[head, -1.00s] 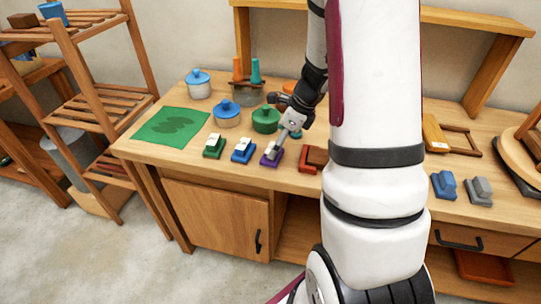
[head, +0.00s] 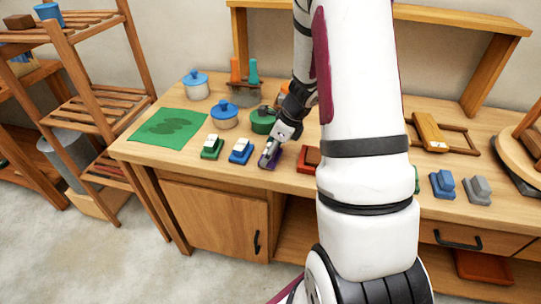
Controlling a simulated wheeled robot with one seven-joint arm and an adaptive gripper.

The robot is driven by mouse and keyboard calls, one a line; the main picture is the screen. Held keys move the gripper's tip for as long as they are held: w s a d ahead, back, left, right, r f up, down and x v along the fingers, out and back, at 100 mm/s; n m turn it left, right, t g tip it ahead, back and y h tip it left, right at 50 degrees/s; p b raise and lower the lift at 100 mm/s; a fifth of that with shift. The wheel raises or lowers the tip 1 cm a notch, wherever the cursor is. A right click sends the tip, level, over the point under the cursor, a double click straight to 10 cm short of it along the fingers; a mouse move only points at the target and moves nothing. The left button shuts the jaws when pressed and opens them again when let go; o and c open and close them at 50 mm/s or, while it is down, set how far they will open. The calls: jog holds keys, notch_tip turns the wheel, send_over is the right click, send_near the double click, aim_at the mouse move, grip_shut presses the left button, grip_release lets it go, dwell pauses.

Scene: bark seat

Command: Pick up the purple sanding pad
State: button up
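The purple sanding pad (head: 273,161) lies near the front edge of the wooden workbench, partly hidden by my gripper. My gripper (head: 267,159) points down at the pad, with its fingers at the pad's light top block. I cannot tell whether the fingers are apart from the pad or closed on it. The pad still appears to rest on the bench.
A blue pad (head: 241,151) and a green pad (head: 212,147) lie to the left, and a red-brown block (head: 308,158) lies to the right. A green pot (head: 263,120) and a blue-lidded pot (head: 224,117) stand behind. A green mat (head: 168,128) covers the bench's left end.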

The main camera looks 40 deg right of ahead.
dwell(0.3)
jog(key=shift+r, duration=0.6)
jog(key=v, duration=0.2)
jog(key=shift+s+a+r, duration=0.2)
jog(key=shift+s+r, duration=0.1)
jog(key=shift+r, duration=0.05)
jog(key=s+a+r, duration=0.1)
jog(key=s, duration=1.3)
jog(key=shift+s+b, duration=0.4)
jog(key=shift+r, duration=0.15)
